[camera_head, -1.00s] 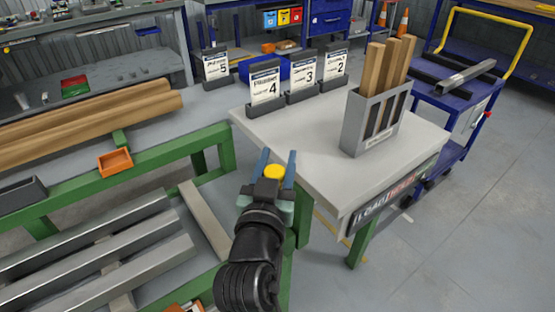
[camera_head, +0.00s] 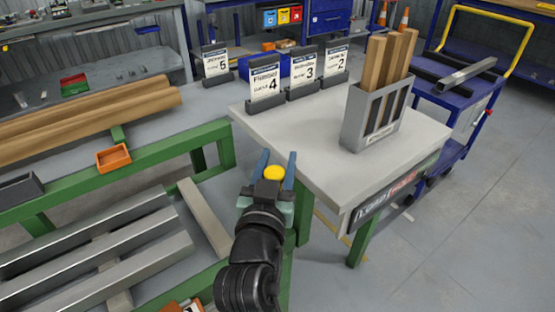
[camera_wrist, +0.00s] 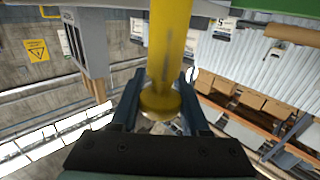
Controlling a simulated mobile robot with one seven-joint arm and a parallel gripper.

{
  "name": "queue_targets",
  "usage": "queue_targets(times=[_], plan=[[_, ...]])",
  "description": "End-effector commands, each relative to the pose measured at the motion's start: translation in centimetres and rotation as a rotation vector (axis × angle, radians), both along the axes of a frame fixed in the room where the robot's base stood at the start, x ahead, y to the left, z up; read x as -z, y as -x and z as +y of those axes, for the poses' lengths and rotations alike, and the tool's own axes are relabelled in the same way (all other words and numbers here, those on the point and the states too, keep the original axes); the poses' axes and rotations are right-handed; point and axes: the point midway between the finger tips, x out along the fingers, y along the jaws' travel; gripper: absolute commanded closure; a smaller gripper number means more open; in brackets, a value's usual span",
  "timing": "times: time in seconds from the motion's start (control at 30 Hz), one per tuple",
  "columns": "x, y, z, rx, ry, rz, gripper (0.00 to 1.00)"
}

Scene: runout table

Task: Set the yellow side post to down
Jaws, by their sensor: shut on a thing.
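The yellow side post shows in the head view as a round yellow cap (camera_head: 274,173) by the near left corner of the grey table (camera_head: 290,140). Its shaft is hidden there. My gripper (camera_head: 275,168) is around the cap, with one blue finger on each side. In the wrist view the yellow shaft (camera_wrist: 170,45) runs from the top edge to a wider round end (camera_wrist: 160,101) between the two fingers (camera_wrist: 160,95). The gripper is shut on the post. How far the post stands above its mount cannot be seen.
A green-framed rack (camera_head: 170,150) lies left, with an orange bin (camera_head: 113,158). A blue trolley (camera_head: 450,125) stands at right.

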Motion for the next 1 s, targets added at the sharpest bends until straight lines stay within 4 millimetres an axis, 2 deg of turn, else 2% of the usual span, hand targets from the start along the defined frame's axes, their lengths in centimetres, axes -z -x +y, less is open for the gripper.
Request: queue_targets(times=[0.03,0.27,0.5,0.7,0.83,1.0], plan=[[1.3,0.0,0.0,0.000,0.001,0.003,1.00],[5.9,0.0,0.0,0.001,0.001,0.004,1.00],[11.9,0.0,0.0,0.000,0.000,0.005,1.00],[16.2,0.0,0.0,0.001,0.000,0.005,1.00],[17.9,0.0,0.0,0.000,-0.001,0.004,1.00],[18.8,0.0,0.0,0.000,0.001,0.003,1.00]])
